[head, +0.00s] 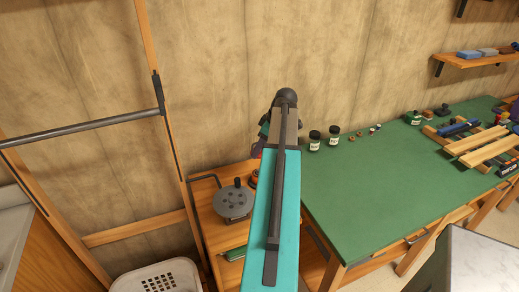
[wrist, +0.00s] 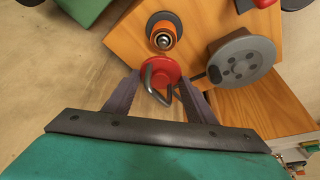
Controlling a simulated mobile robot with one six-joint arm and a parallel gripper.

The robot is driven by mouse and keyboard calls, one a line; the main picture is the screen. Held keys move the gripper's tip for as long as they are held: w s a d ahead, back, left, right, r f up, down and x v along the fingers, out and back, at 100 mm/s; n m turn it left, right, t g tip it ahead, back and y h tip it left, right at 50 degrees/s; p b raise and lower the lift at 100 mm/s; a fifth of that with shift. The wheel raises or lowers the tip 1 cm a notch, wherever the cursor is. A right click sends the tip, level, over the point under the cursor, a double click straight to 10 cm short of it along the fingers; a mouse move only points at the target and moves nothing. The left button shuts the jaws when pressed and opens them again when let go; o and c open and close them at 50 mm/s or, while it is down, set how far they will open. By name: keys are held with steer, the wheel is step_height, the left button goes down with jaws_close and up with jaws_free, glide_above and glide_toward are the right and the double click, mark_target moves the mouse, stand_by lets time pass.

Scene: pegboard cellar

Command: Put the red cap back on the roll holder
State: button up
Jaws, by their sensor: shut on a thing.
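The red cap (wrist: 168,68) is a round disc with a bent metal loop handle, seen in the wrist view between the fingers of my gripper (wrist: 160,86). My gripper is shut on the cap at its handle.
A grey round disc with holes (wrist: 242,66) stands close right of the holder on the wooden top (wrist: 122,38); the head view shows it too (head: 234,204). A green bench (head: 370,180) with jars (head: 314,141) lies right. A white basket (head: 158,277) sits lower left.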

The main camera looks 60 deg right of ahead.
steer(key=shift+f, duration=0.15)
steer(key=shift+f, duration=0.85)
steer(key=shift+f+b, duration=0.2)
steer(key=shift+b, duration=0.2)
steer(key=shift+f+b, duration=1.65)
steer(key=shift+f, duration=1.55)
steer(key=shift+f, duration=0.45)
steer(key=o, duration=1.7)
steer(key=shift+c, duration=0.2)
steer(key=shift+r, duration=0.1)
steer(key=shift+r+p, duration=1.5)
steer(key=shift+r, duration=1.9)
